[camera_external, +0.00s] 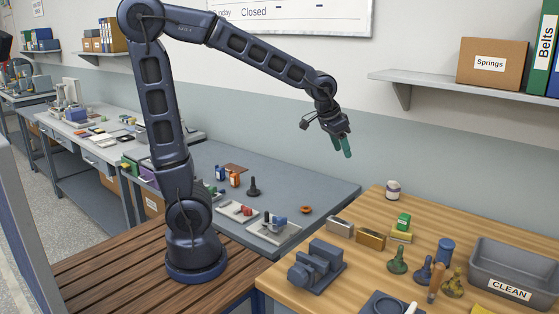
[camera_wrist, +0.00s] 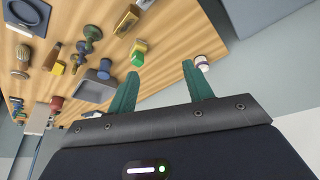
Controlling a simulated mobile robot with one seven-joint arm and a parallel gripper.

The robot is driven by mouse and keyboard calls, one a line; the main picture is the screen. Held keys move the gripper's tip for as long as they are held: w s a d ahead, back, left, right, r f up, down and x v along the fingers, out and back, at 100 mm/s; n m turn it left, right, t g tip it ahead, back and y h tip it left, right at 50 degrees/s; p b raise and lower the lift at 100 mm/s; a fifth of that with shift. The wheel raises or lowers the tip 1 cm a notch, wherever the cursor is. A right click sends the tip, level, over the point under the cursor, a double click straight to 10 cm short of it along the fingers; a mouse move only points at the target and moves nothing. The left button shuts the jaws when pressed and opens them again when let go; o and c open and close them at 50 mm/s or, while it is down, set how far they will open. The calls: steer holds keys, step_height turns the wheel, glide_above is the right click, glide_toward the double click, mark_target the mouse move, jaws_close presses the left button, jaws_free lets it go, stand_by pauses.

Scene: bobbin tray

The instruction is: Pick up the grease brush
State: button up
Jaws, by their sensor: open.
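A brush-like tool with an upright wooden handle (camera_external: 435,286) stands on the wooden table, at the front among several dark and green knobbed pieces; I take it for the grease brush. Its lower end is partly hidden. A brown handle, likely the same tool, shows at the left in the wrist view (camera_wrist: 53,54). My gripper (camera_external: 342,146) hangs high above the back of the table, well away from the tool. Its two green fingers (camera_wrist: 161,70) are apart with nothing between them.
A grey bin marked CLEAN (camera_external: 515,293) stands at the right of the table. A dark vise (camera_external: 316,268), metal blocks (camera_external: 370,238), a green knobbed piece (camera_external: 397,262) and a blue spool (camera_external: 445,250) stand around. A white jar (camera_external: 393,190) is at the back. A shelf (camera_external: 430,78) juts from the wall.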

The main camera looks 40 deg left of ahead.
steer(key=s+d+f+m, duration=0.2)
steer(key=d+f, duration=0.1)
steer(key=d, duration=0.6)
steer(key=s+d+f+m, duration=0.1)
steer(key=d+f, duration=0.2)
steer(key=d, duration=0.6)
steer(key=m+g+h, duration=0.1)
steer(key=m+g, duration=0.1)
steer(key=m, duration=0.1)
glide_above(436, 266)
steer(key=s+a, duration=0.1)
steer(key=a, duration=0.1)
step_height(436, 266, down, 8)
steer(key=shift+d+f, duration=0.1)
steer(key=shift+f, duration=0.05)
steer(key=x, duration=0.4)
steer(key=shift+w+d+f, duration=0.1)
steer(key=shift+d+f, duration=0.05)
steer(key=shift+f, duration=0.2)
steer(key=shift+w+x, duration=0.15)
steer(key=shift+x, duration=1.3)
steer(key=shift+w+x, duration=0.15)
steer(key=shift+x, duration=1.25)
steer(key=shift+c, duration=0.4)
steer(key=c, duration=1)
